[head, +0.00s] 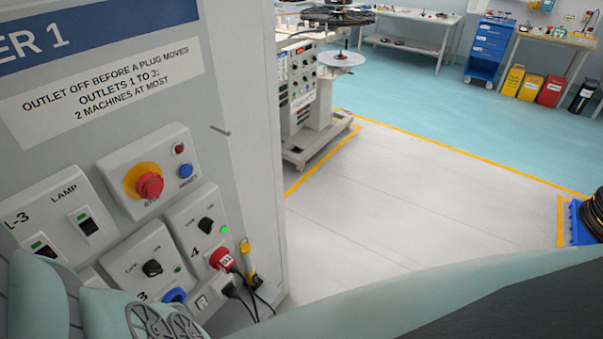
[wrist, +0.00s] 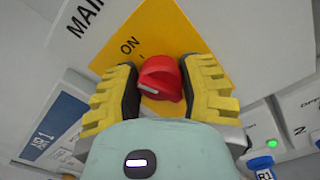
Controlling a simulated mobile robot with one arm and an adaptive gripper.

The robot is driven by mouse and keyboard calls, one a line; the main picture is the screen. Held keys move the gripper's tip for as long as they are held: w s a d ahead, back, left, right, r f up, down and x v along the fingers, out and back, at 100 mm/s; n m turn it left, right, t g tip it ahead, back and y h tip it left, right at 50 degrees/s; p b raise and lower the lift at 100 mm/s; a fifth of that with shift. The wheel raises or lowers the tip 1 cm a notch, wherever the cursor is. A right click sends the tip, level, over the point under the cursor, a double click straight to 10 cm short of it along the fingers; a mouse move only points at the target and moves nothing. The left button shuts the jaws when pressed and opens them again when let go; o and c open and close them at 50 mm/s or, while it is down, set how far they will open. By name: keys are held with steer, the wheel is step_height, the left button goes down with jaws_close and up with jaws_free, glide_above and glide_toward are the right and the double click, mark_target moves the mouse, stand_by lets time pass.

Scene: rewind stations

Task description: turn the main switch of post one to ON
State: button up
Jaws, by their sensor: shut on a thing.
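In the wrist view the main switch is a red rotary knob (wrist: 161,79) on a yellow plate (wrist: 172,32). The plate carries the word ON with a small tick mark, up and left of the knob. Part of the word MAIN shows on the grey panel at the top left. My gripper (wrist: 160,84) has its two yellow ribbed fingers on either side of the knob and is shut on it. The knob's handle lies roughly crosswise between the fingers; I cannot tell its exact setting. In the head view the knob and fingers do not show.
In the wrist view a blue label (wrist: 54,127) is at left and a blue plug marked R1 (wrist: 262,166) at lower right. In the head view the panel has a red stop button (head: 149,185), black outlet switches and a red plug (head: 222,259) with cables. Clear floor lies right.

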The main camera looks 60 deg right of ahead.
steer(key=shift+d+f+m+b, duration=0.1)
steer(key=shift+f+m+b, duration=0.1)
steer(key=shift+m+b, duration=1.6)
steer(key=shift+r, duration=0.1)
steer(key=o, duration=1.2)
steer(key=s, duration=1.2)
steer(key=shift+a, duration=0.25)
